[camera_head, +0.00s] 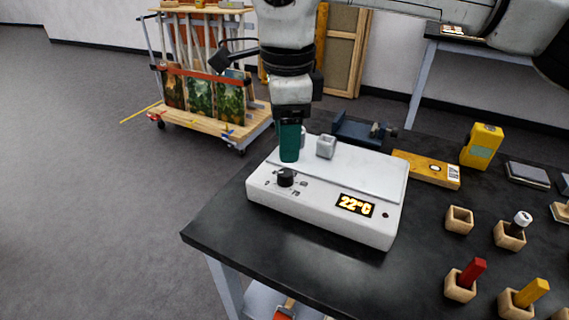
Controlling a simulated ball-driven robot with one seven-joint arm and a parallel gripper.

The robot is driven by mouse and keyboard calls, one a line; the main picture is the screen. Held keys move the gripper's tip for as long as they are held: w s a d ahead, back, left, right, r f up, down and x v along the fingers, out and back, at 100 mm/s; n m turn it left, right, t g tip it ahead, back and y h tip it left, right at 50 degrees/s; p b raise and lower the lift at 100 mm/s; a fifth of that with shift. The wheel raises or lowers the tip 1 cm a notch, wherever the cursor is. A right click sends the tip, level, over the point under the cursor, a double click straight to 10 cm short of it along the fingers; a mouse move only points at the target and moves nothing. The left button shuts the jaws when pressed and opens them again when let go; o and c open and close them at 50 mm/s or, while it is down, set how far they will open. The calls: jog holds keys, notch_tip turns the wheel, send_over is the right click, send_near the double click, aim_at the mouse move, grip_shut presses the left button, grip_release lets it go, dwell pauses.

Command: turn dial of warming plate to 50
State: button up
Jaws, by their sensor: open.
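The warming plate (345,177) is a white box with a flat top near the left part of the dark table. Its front carries a black round dial (286,177) with small marks around it. A lit display (355,204) to the right of the dial reads 22°C. My gripper (289,157) comes down from above with its green finger just above and behind the dial, apart from it as far as I can tell. It looks empty; its second finger is hidden. Which mark the dial points at is too small to read.
A small grey block (326,146) stands at the plate's back edge. A wooden level (427,169), a yellow box (481,146) and several wooden cube holders (459,219) stand to the right. The table (300,254) is bare in front of the plate. A cart (211,122) stands behind on the floor.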

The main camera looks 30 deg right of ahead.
aim_at(286, 173)
notch_tip(286, 173, down, 7)
jog(key=shift+w+b, duration=0.1)
jog(key=shift+b, duration=0.25)
jog(key=shift+c, duration=0.2)
grip_shut()
dwell(0.3)
